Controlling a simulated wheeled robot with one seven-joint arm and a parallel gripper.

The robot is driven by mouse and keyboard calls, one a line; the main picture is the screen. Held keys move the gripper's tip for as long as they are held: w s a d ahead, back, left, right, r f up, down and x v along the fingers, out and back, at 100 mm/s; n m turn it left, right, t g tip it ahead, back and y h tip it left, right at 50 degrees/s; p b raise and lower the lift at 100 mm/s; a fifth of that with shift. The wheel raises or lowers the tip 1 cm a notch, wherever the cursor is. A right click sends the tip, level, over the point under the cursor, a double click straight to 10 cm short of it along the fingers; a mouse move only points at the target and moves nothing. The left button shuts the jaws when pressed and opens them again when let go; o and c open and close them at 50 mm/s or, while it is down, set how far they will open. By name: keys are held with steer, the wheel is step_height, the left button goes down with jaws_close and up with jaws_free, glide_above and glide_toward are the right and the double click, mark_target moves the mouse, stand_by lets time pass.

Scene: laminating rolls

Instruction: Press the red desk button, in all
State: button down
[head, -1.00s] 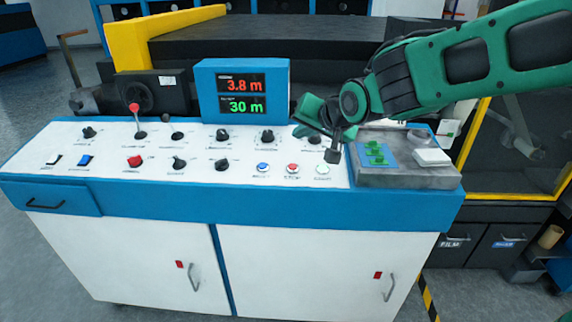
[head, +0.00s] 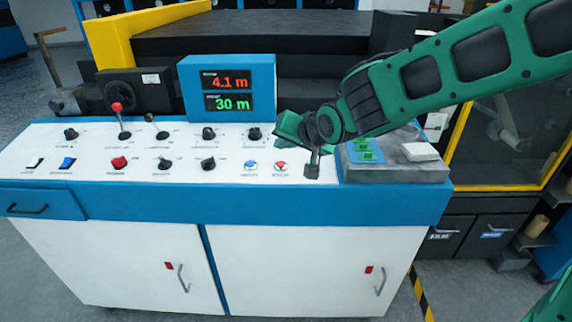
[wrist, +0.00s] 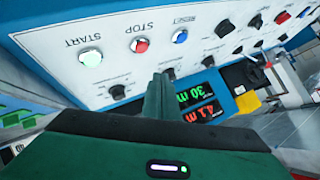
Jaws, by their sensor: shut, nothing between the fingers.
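The red desk button (head: 281,167), labelled STOP in the wrist view (wrist: 139,45), is a small round button on the white console top (head: 225,147). It sits between a blue button (head: 251,167) and a white-green START button (wrist: 90,57). In the head view my gripper (head: 312,172) hides the START button and is just right of the red one. My gripper is shut and empty, its fingertips (wrist: 160,80) pointing toward the panel, apart from the red button in the wrist view. A larger red knob (head: 119,163) stands farther left.
A display box (head: 228,88) reading 4.1 m and 30 m rises at the console's back. Black knobs (head: 208,163) and a red-topped lever (head: 117,107) stand on the panel. A grey tray (head: 395,170) with green pieces and a white block is at the right end.

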steer(key=shift+w+f, duration=0.15)
steer(key=shift+f, duration=0.85)
steer(key=shift+w+f, duration=0.15)
steer(key=shift+f, duration=0.9)
stand_by(0.5)
steer(key=shift+f, duration=0.25)
steer(key=shift+w+f, duration=0.1)
steer(key=shift+f, duration=0.25)
stand_by(0.8)
steer(key=shift+r, duration=0.8)
steer(key=r, duration=0.2)
steer(key=s+r, duration=0.1)
steer(key=r, duration=0.2)
stand_by(0.5)
